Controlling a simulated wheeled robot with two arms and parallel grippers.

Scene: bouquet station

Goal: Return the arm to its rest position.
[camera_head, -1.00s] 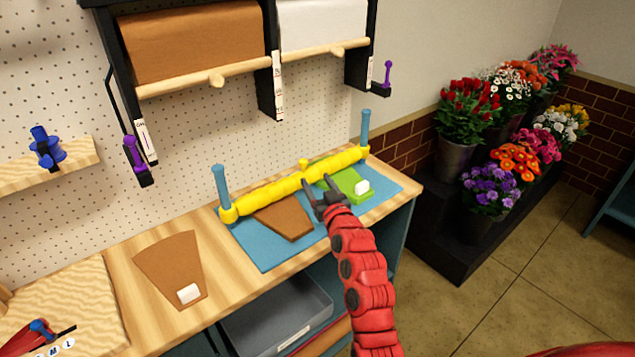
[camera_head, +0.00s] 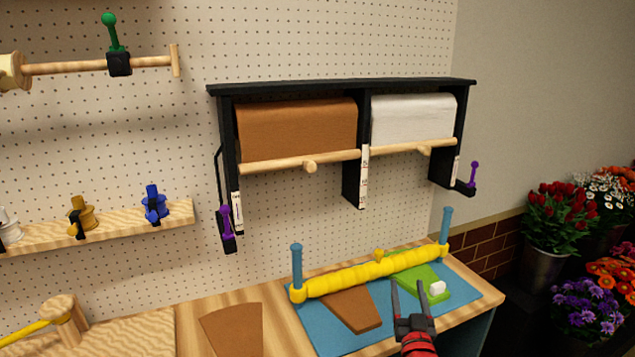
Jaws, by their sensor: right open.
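My right gripper (camera_head: 410,297) shows at the lower right, with its red arm coming up from the bottom edge. Its two dark fingers are apart and nothing is between them. My left gripper is not in view.
A yellow roller bar (camera_head: 350,278) between blue posts spans the mat, with a brown sheet (camera_head: 350,309) below it. Another brown sheet (camera_head: 232,328) lies left. A black paper rack (camera_head: 362,180) hangs above. Flower buckets (camera_head: 543,268) stand at right.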

